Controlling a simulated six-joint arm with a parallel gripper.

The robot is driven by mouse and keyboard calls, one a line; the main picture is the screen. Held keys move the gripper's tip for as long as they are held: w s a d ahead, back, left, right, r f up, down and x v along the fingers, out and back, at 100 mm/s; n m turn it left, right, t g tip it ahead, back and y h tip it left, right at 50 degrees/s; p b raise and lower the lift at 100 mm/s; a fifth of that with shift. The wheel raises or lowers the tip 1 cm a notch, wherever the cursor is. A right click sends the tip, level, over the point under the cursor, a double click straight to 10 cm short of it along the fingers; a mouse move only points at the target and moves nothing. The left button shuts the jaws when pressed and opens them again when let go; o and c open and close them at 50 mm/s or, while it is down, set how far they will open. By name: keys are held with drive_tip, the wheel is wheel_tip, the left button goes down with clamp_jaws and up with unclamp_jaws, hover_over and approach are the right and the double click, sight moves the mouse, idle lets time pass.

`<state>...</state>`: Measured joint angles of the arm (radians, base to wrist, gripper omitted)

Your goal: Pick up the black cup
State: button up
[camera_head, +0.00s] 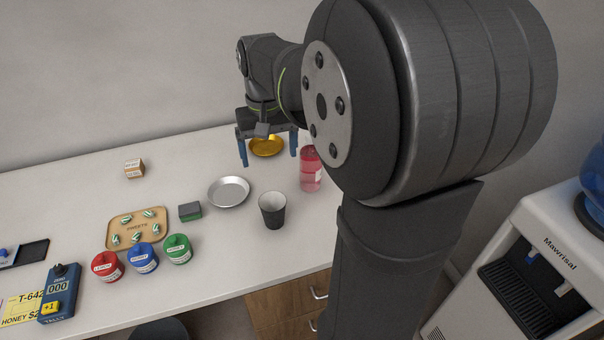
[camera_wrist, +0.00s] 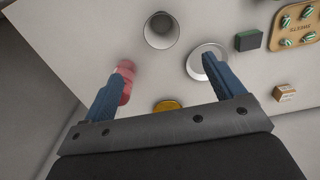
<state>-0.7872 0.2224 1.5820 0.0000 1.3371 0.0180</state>
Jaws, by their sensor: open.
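The black cup (camera_head: 272,211) stands upright on the white counter, right of the silver plate, near the counter's front edge. It also shows in the wrist view (camera_wrist: 162,30), near the top, with its pale inside visible. My gripper (camera_head: 267,160) is open and empty above the far part of the counter, over the gold plate and behind the cup. In the wrist view, its two blue fingers (camera_wrist: 165,75) are spread wide, and the cup lies beyond the fingertips.
A pink bottle (camera_head: 311,170) stands right of the cup, partly behind my arm. The silver plate (camera_head: 229,191), gold plate (camera_head: 266,147), green-black sponge (camera_head: 190,211), sweets tray (camera_head: 118,239) and red (camera_head: 107,266), blue (camera_head: 142,257) and green (camera_head: 177,249) jars share the counter.

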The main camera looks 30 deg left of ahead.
drive_tip(key=m, duration=1.8)
approach(273, 207)
drive_tip(key=f, duration=0.2)
drive_tip(key=s+d+f, duration=0.1)
drive_tip(key=f, duration=0.2)
drive_tip(key=s+f, duration=0.1)
drive_tip(key=f, duration=0.1)
drive_tip(key=shift+s+d+f, duration=0.1)
drive_tip(key=shift+d+f, duration=0.1)
drive_tip(key=shift+d, duration=0.05)
drive_tip(key=c, duration=1)
drive_tip(key=shift+r, duration=0.15)
